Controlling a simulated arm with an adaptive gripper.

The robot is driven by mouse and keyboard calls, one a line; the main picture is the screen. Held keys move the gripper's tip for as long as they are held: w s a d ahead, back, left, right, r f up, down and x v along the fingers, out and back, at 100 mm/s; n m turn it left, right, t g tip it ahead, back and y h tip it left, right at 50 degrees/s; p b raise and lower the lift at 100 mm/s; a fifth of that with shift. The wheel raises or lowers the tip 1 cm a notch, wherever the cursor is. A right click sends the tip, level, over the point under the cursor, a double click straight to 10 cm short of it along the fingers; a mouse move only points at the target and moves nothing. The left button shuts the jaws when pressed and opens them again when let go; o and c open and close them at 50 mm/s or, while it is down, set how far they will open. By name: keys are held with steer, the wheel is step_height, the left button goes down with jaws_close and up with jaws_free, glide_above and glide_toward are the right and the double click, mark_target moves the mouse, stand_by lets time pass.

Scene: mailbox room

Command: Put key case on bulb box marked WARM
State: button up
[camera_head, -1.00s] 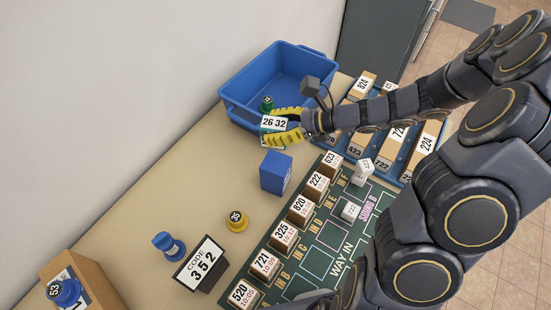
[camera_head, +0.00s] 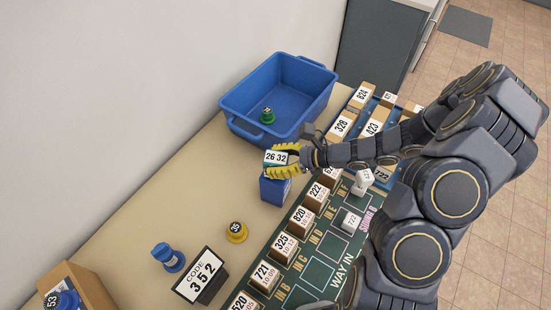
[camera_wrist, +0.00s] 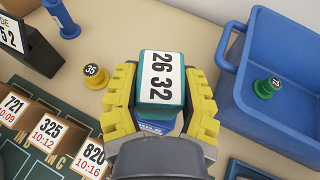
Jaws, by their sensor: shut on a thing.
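My gripper (camera_head: 283,163) has yellow ribbed fingers shut on a teal case with a white label reading 26 32 (camera_head: 275,157); I take it for the key case. In the wrist view the case (camera_wrist: 161,77) sits between both fingers (camera_wrist: 160,100). A blue box (camera_head: 273,191) stands on the table directly below the case. In the wrist view only a strip of the blue box (camera_wrist: 155,127) shows past the case. Its lettering is mostly hidden, and I cannot read WARM on it. I cannot tell whether case and box touch.
A blue bin (camera_head: 239,98) with a green stamp-like piece (camera_head: 267,115) stands behind. A dark green board (camera_head: 315,275) with numbered blocks lies to the right. A yellow piece marked 35 (camera_head: 236,232), a blue stamp (camera_head: 165,256) and a CODE 352 sign (camera_head: 200,276) stand at front left.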

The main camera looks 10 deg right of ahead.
steer(key=shift+f, duration=0.15)
steer(key=o, duration=1)
steer(key=shift+o, duration=0.2)
